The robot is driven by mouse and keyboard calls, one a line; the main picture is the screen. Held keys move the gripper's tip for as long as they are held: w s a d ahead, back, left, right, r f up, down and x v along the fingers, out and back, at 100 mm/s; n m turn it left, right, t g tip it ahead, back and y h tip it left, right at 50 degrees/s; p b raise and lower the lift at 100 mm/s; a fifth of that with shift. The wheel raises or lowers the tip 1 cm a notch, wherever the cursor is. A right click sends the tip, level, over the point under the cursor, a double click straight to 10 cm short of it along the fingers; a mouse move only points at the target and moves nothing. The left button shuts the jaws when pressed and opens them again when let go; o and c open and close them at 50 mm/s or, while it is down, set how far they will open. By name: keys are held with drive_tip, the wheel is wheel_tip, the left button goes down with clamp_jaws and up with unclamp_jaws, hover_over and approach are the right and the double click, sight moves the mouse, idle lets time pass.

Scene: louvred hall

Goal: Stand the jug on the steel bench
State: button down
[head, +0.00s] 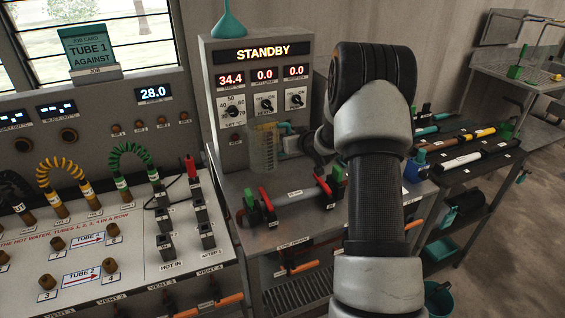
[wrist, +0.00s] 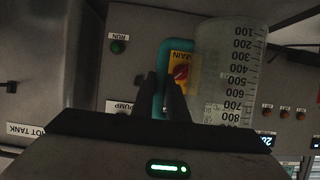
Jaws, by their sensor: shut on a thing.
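The jug (head: 263,148) is clear, with a scale on its side and a teal handle. In the head view it looks upright, at the back of the steel bench (head: 285,226), in front of the standby console. I cannot tell whether its base touches the bench. My gripper (wrist: 167,92) is shut on the teal handle in the wrist view, with the jug's clear body (wrist: 228,70) just right of the fingers. In the head view my arm and wrist hide most of the gripper.
A clear tube in red, black and green clamps (head: 293,199) lies across the bench in front of the jug. The grey console (head: 257,85) rises behind it. A panel with hoses (head: 95,225) stands left. A dark table with rods (head: 455,150) is at right.

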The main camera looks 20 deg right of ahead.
drive_tip(key=shift+f, duration=3.55)
drive_tip(key=shift+f+b, duration=0.15)
drive_tip(key=shift+b, duration=0.15)
drive_tip(key=c, duration=1.7)
unclamp_jaws()
drive_tip(key=shift+c, duration=0.2)
drive_tip(key=shift+r+p, duration=0.35)
drive_tip(key=shift+p, duration=0.05)
drive_tip(key=v, duration=1.2)
drive_tip(key=shift+b, duration=0.3)
drive_tip(key=shift+s+f, duration=0.1)
drive_tip(key=shift+f, duration=0.1)
